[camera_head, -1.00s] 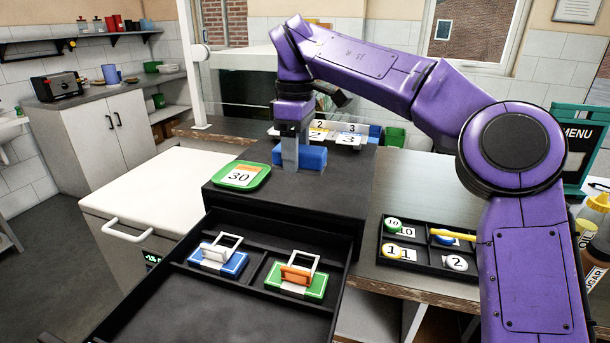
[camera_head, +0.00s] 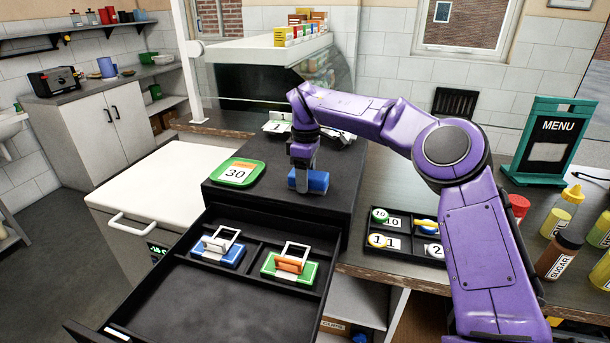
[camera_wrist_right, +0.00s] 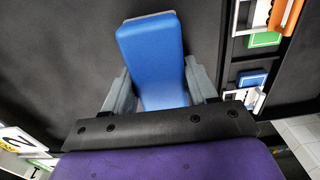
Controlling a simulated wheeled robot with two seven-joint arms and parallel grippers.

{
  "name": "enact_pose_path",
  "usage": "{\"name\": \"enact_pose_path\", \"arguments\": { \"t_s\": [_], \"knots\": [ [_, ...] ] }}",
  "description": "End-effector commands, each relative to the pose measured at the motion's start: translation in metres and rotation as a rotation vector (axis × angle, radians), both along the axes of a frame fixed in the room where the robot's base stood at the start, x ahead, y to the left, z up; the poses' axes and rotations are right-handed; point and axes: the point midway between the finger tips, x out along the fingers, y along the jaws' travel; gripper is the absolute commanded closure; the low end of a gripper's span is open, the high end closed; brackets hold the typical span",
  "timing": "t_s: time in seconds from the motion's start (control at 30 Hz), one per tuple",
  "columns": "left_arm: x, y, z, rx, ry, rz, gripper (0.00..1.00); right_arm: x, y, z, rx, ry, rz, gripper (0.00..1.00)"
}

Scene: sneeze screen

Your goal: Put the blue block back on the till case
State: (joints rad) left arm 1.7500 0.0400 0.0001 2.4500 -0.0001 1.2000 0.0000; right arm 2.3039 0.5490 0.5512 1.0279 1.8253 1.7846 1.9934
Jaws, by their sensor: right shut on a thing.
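The blue block (camera_head: 316,181) is at the black till case (camera_head: 265,193), above or on its flat top; I cannot tell whether it touches. My right gripper (camera_head: 304,186) reaches down from above and is shut on the block. In the right wrist view the blue block (camera_wrist_right: 150,55) lies between the two grey fingers (camera_wrist_right: 158,92), with the dark case top behind it. My left gripper is not in view.
A green tray with a 30 card (camera_head: 237,173) sits on the case's left part. The open drawer (camera_head: 250,295) below holds a blue and a green clip. A black token tray (camera_head: 405,250) is on the counter at right. A glass screen and shelf stand behind.

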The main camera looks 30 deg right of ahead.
Motion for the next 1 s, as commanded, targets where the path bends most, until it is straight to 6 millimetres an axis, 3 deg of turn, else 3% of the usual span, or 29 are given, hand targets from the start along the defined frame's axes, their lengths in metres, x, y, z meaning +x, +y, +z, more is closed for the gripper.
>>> {"name": "enact_pose_path", "arguments": {
  "t_s": [0.03, 0.1, 0.47, 0.57, 0.8, 1.0],
  "knots": [
    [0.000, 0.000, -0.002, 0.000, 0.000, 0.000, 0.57, 0.000, 0.000, -0.001, 0.000, 0.000, 0.000, 0.36],
    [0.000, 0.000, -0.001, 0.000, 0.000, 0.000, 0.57, 0.000, 0.000, -0.001, 0.000, 0.000, 0.000, 0.17],
    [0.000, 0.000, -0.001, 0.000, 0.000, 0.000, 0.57, 0.000, 0.000, 0.006, -0.001, -0.001, -0.003, 0.17],
    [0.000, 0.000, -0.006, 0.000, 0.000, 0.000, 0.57, 0.000, 0.000, 0.024, 0.000, -0.005, -0.003, 0.17],
    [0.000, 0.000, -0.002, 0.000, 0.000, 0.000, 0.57, 0.001, 0.000, 0.090, -0.002, -0.003, -0.003, 0.17],
    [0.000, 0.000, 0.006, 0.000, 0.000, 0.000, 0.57, 0.000, 0.001, 0.118, -0.001, 0.001, -0.001, 0.17]
  ]
}}
